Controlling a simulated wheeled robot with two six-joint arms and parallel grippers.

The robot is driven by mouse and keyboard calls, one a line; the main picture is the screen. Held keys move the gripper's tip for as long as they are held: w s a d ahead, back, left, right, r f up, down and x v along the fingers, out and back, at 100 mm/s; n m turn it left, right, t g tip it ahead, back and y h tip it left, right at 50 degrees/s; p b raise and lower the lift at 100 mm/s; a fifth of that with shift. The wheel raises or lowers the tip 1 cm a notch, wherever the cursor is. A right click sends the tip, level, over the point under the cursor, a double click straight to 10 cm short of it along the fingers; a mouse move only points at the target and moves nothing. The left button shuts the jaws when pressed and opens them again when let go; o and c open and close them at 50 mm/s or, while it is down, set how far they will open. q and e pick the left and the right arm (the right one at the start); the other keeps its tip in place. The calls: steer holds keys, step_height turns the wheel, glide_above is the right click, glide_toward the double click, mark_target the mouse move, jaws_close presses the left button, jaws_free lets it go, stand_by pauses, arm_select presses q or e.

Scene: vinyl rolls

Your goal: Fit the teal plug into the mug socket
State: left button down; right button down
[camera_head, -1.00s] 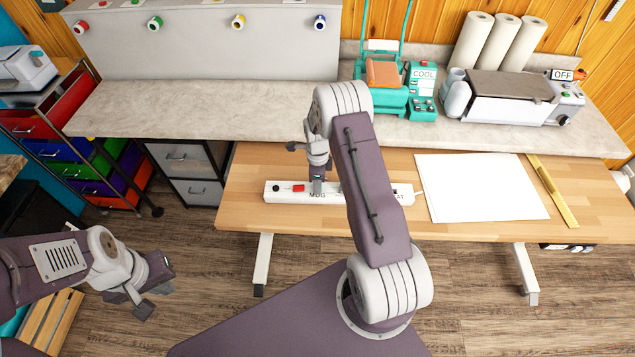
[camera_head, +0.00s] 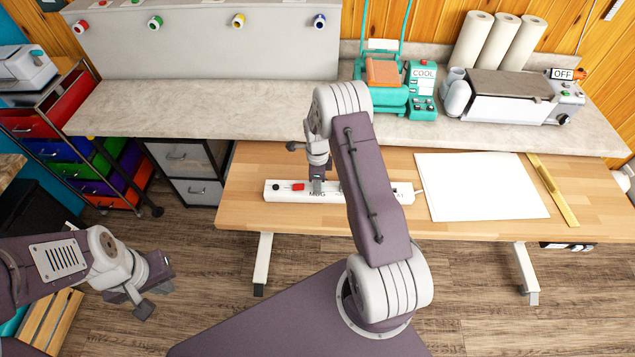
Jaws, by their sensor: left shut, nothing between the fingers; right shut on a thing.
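The white power strip (camera_head: 350,196) lies near the left of the wooden table and bears a red switch (camera_head: 297,187) and a black button. Its lettering, partly covered by my arm, reads MUG below my gripper. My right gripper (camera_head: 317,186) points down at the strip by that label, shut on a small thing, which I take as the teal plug. The plug is mostly hidden by the fingers, and I cannot tell how deep it sits in the socket. My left gripper (camera_head: 143,296) is shut and empty, low at the left above the floor.
A white sheet (camera_head: 480,186) and a yellow ruler (camera_head: 553,190) lie right of the strip. Behind, a grey counter (camera_head: 200,108) holds a teal press (camera_head: 388,98) and a white machine with an OFF sign. A drawer cart stands at the left.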

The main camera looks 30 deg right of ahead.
steer(key=shift+s+f, duration=0.1)
steer(key=shift+f, duration=0.05)
steer(key=c, duration=1)
jaws_free()
steer(key=shift+c, duration=0.2)
steer(key=shift+o, duration=0.4)
steer(key=shift+w, duration=0.2)
steer(key=o, duration=0.5)
steer(key=shift+r+p, duration=2.75)
steer(key=shift+r, duration=0.85)
steer(key=shift+f, duration=0.1)
